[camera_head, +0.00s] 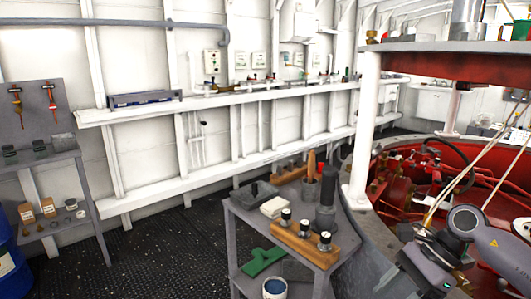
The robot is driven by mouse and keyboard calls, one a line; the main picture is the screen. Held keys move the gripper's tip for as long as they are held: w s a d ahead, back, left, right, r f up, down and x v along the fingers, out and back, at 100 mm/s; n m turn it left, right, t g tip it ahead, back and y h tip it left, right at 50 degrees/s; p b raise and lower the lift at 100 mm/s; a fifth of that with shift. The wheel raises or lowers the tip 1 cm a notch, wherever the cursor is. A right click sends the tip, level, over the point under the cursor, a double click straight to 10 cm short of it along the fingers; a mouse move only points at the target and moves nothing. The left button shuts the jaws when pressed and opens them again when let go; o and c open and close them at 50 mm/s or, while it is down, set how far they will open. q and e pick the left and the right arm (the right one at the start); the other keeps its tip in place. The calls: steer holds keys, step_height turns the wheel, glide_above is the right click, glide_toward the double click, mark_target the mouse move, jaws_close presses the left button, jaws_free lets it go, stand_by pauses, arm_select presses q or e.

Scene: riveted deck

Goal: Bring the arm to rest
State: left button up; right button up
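One of my arms (490,235) comes in from the lower right edge. It is grey and bent, with a round joint uppermost and a darker link reaching down toward the bottom edge. No gripper fingers can be made out on it. No arm comes in from the left, and my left gripper is out of view. I see nothing held.
A grey metal cart (233,229) stands ahead, carrying a wooden block with gauges (305,243) and a dark cylinder (326,187). Red machinery (395,180) lies behind my arm. A white post (364,130) rises beside it. The riveted floor (150,255) is clear left of the cart.

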steer(key=s+a+r+m+t+y+p, duration=0.1)
steer(key=s+a+m+t+y, duration=0.2)
steer(key=a+m+t+y, duration=1.1)
steer(key=s+d+f+m+t+h, duration=0.1)
steer(key=d+f+m+h, duration=0.2)
steer(key=m, duration=0.6)
steer(key=f+m+t+h, duration=0.1)
steer(key=f+m+h, duration=0.1)
steer(key=m+h, duration=0.5)
steer(key=s+d+f+m+t+h, duration=0.1)
steer(key=d+f+m+h, duration=0.15)
steer(key=m, duration=0.75)
arm_select(q)
steer(key=r, duration=0.1)
steer(key=r+p, duration=0.1)
steer(key=r, duration=0.1)
steer(key=shift+w+d, duration=0.1)
steer(key=shift+w, duration=0.2)
arm_select(e)
steer(key=s+d+f+m+g+h, duration=0.4)
steer(key=s+f+m+g+h, duration=0.1)
steer(key=s+f+m, duration=0.7)
steer(key=shift+s+f+m+g+h, duration=0.4)
steer(key=shift+f+m+h, duration=0.1)
steer(key=shift+f+h, duration=0.35)
arm_select(q)
steer(key=shift+f, duration=0.1)
arm_select(e)
steer(key=shift+d, duration=0.15)
